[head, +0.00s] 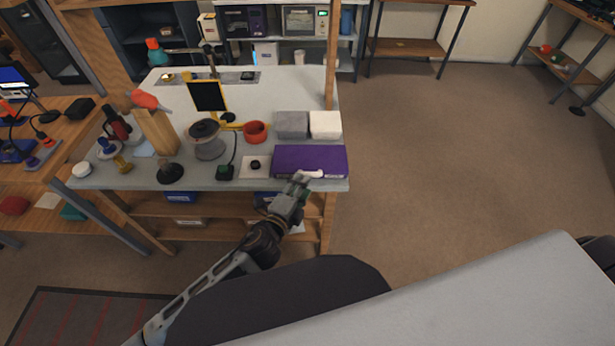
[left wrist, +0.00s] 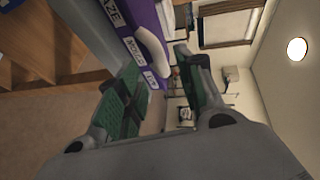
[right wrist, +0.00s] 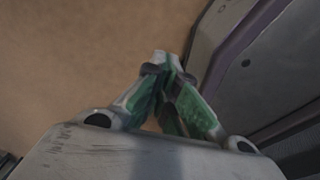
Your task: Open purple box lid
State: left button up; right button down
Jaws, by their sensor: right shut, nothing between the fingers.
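The purple box (head: 325,159) lies at the near right corner of the workbench, and its lid looks shut. A white handle-like piece (head: 313,174) is on its near side. My right gripper (right wrist: 168,68) is shut and empty over brown floor.
Behind the box stand a grey block (head: 291,124) and a white block (head: 326,124), with a red ring-shaped pot (head: 255,131) to their left. A white square pad (head: 254,166) lies just left of the box. Open floor (head: 440,150) lies right of the bench.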

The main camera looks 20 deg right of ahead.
pick_arm(q)
jog(key=shift+x, duration=2.7)
pick_arm(e)
jog(key=shift+d, duration=0.45)
pick_arm(q)
jog(key=c, duration=0.7)
grip_shut()
pick_arm(e)
jog(key=shift+a+f, duration=0.1)
jog(key=shift+a, duration=0.8)
